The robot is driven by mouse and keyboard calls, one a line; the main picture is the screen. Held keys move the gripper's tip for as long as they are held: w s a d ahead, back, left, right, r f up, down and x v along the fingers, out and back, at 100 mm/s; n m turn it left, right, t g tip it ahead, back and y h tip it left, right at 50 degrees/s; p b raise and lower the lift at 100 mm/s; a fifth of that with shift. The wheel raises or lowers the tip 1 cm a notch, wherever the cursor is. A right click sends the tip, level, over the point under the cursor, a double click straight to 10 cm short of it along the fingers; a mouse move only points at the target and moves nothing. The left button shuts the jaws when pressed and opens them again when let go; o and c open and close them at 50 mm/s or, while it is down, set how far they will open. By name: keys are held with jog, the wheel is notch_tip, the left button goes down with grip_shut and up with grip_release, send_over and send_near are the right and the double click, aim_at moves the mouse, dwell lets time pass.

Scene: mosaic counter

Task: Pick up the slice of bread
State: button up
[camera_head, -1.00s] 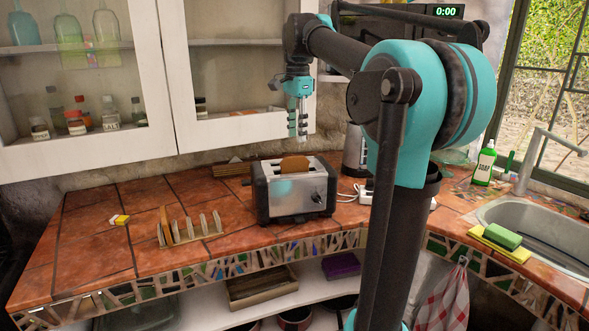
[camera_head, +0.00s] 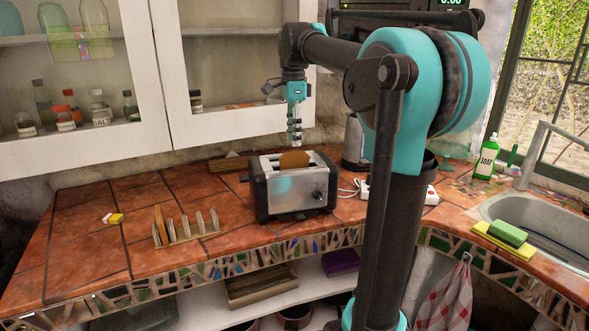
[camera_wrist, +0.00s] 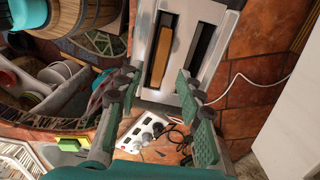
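A brown slice of bread (camera_head: 295,160) stands upright in a slot of the silver and black toaster (camera_head: 290,190), its top showing above the slot. In the wrist view the bread (camera_wrist: 163,50) is edge-on in the left slot of the toaster (camera_wrist: 178,97), and the right slot looks dark and empty. My gripper (camera_head: 295,138) points down just above the toaster, close over the bread. In the wrist view my gripper (camera_wrist: 158,84) is open, its two green-padded fingers wide apart with nothing between them. The bread's lower part is hidden inside the toaster.
A toast rack (camera_head: 186,232) stands left of the toaster, with a brown slice at its left end. A small yellow and white item (camera_head: 113,218) lies further left. A socket strip (camera_wrist: 142,130) and cables are beside the toaster. The wall cabinet (camera_head: 235,120) hangs close behind my gripper.

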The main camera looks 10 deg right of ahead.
aim_at(294, 154)
jog(key=shift+f, duration=3.15)
jog(key=c, duration=0.8)
